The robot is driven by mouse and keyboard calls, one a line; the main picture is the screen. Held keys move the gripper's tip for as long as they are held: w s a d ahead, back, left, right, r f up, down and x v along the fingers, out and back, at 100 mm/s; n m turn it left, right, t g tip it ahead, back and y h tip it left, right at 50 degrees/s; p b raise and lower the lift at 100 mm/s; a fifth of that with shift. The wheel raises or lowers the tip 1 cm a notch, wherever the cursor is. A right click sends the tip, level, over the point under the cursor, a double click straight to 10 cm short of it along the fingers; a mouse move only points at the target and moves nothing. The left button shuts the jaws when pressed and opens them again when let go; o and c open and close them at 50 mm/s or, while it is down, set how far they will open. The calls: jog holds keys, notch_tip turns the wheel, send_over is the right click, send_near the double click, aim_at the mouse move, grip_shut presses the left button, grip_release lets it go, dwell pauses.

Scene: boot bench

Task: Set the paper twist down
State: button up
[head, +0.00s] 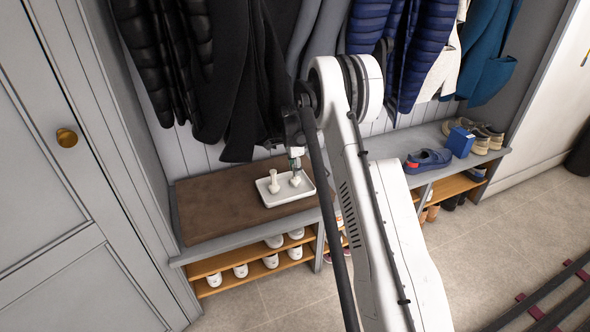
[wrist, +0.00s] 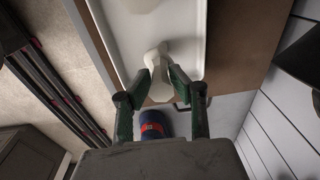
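The white paper twist (wrist: 161,84) is between the fingertips of my gripper (wrist: 160,70), which touch it from both sides in the wrist view. In the head view my gripper (head: 295,158) points down over the right part of a white tray (head: 268,202), with the twist's pale lower part (head: 296,181) showing below it. The twist looks upright and within the tray's outline; whether it touches the tray floor I cannot tell. A second white narrow-necked piece (head: 274,181) stands in the tray to the left. It shows partly at the top of the wrist view (wrist: 142,5).
The tray lies on a brown cushion (head: 215,205) on a grey bench. Blue shoes (head: 428,160), a blue box (head: 460,142) and beige shoes (head: 487,138) stand on the bench at right. Dark coats (head: 245,80) hang close behind my gripper.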

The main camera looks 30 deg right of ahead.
jog(key=o, duration=0.4)
jog(key=shift+r, duration=0.1)
notch_tip(320, 180, up, 12)
jog(key=r+p, duration=0.1)
jog(key=p, duration=0.2)
jog(key=s+a+r+n+t, duration=0.2)
jog(key=s+a+r+n, duration=0.4)
jog(key=s+r, duration=0.45)
jog(key=s+a+r+n+t, duration=0.1)
jog(key=s+a+r+n, duration=0.2)
jog(key=s+a+r, duration=0.7)
jog(key=s+a+n+t, duration=0.1)
jog(key=s+a+n, duration=0.1)
jog(key=s, duration=0.5)
jog(key=s+a+f+n+t, duration=0.1)
jog(key=s+a+n, duration=0.2)
jog(key=s, duration=0.5)
jog(key=s+a+n+t, duration=0.1)
jog(key=s+a+n, duration=0.1)
jog(key=s+n, duration=0.3)
jog(key=shift+s+a+f+t+y, duration=0.1)
jog(key=shift+s+t+y, duration=0.1)
jog(key=shift+s, duration=0.65)
jog(key=shift+s+a+f+t+y, duration=0.1)
jog(key=shift+s+t+y, duration=0.1)
jog(key=shift+s, duration=0.6)
jog(key=shift+r, duration=0.2)
